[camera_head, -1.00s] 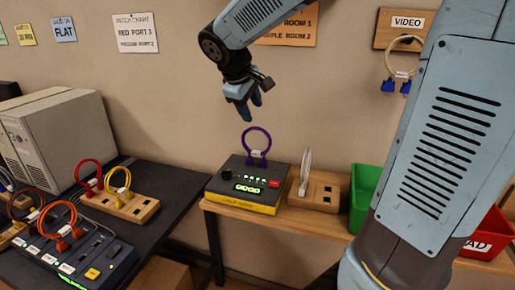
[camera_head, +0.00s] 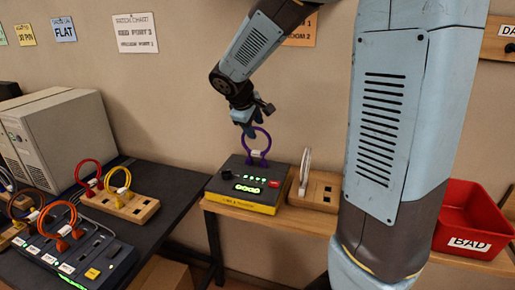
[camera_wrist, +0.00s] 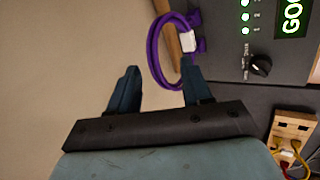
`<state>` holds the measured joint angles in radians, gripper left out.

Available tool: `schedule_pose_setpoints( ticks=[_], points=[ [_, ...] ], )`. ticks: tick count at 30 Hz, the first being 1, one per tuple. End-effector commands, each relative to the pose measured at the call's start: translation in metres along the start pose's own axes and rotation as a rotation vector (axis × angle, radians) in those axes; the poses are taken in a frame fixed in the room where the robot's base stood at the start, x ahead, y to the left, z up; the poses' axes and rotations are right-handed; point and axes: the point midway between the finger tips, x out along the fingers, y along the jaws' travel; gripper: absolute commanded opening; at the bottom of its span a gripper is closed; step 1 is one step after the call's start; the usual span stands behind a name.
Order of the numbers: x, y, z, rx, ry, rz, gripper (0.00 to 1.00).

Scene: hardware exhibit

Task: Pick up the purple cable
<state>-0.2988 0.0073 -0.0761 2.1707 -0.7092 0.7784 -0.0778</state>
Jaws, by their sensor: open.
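The purple cable (camera_head: 258,143) stands as an upright loop with a white tag, its two ends plugged into the top rear of a black and yellow tester box (camera_head: 245,184). In the wrist view the loop (camera_wrist: 153,50) reaches down toward my gripper (camera_wrist: 158,88). The gripper is open with nothing clearly held. The right finger is close to or overlapping the loop's near end; I cannot tell if they touch. The left finger stands clear of it. In the head view my gripper (camera_head: 245,124) is just above and left of the loop's top, partly covering it.
A wooden socket block (camera_head: 318,190) with a white loop stands right of the tester. A red BAD bin (camera_head: 470,222) is further right. The dark table (camera_head: 160,232) at left holds red, yellow and orange cables and a grey computer (camera_head: 58,135). The wall is close behind.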

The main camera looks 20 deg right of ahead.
Motion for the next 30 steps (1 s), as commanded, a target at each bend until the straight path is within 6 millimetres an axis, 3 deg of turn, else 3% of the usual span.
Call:
schedule_pose_setpoints(
  ticks=[9,19,30],
  points=[
    [0.041,0.001,0.004,-0.001,-0.004,-0.001,0.49],
    [0.046,0.001,0.004,0.0,-0.001,0.0,0.49],
    [0.046,0.001,0.003,-0.001,-0.001,0.0,0.14]
  ],
)
